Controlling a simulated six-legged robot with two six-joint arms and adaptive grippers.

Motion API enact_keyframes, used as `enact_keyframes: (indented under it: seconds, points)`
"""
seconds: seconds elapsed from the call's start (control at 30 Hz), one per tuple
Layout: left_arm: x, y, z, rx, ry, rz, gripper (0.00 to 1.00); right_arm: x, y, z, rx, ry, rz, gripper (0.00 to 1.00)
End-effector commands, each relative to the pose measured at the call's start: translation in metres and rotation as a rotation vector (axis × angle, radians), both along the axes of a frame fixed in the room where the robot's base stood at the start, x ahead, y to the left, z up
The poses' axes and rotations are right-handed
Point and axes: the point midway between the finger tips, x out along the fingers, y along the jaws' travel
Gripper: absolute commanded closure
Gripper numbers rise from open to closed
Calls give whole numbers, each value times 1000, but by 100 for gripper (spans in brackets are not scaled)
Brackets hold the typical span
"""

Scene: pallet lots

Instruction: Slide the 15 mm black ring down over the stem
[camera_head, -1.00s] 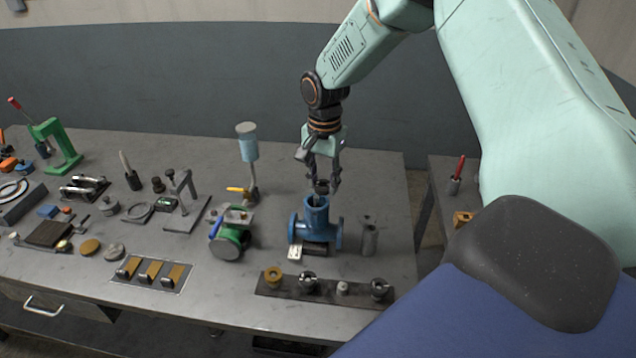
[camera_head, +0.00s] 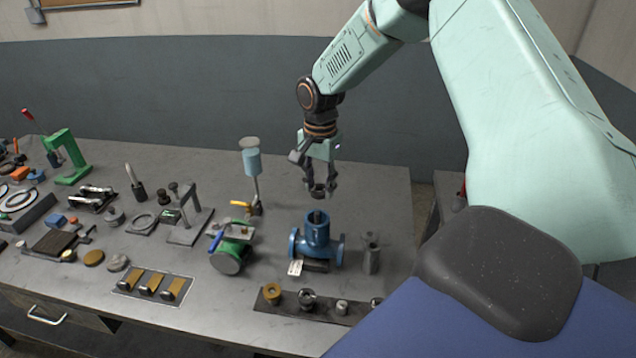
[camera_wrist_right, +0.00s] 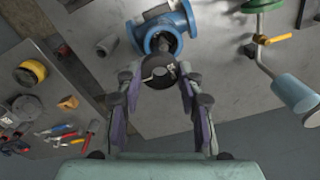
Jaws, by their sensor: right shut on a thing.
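The black ring (camera_head: 318,191) is held between the fingertips of my right gripper (camera_head: 319,186), which is shut on it. It also shows in the right wrist view as a dark disc (camera_wrist_right: 158,71) between the fingers. Below it stands the blue valve body (camera_head: 317,235) with flanges at its sides. The dark stem (camera_head: 317,217) shows in the valve's top opening, apart from the ring with a visible gap. In the wrist view the ring overlaps the near part of the blue valve (camera_wrist_right: 153,43), so the stem is hard to make out. My left gripper is not in view.
A green valve (camera_head: 231,252) with a blue handle stands left of the blue valve. A grey cylinder (camera_head: 371,255) stands close on its right. A dark strip (camera_head: 323,309) with several fittings lies in front. A light-blue cup on a rod (camera_head: 252,163) rises behind left.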

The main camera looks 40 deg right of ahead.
Motion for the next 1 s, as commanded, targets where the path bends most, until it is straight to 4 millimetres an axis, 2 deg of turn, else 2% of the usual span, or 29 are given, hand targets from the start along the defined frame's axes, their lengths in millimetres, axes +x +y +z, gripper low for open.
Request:
enact_keyframes:
  seconds: [0.27,0.73,1.0]
  points:
    - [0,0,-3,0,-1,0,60,-1,0,-9,-1,3,-2,85]
    - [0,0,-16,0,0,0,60,1,0,-44,-2,2,1,85]
    - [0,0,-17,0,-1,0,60,1,0,-47,-1,1,1,85]
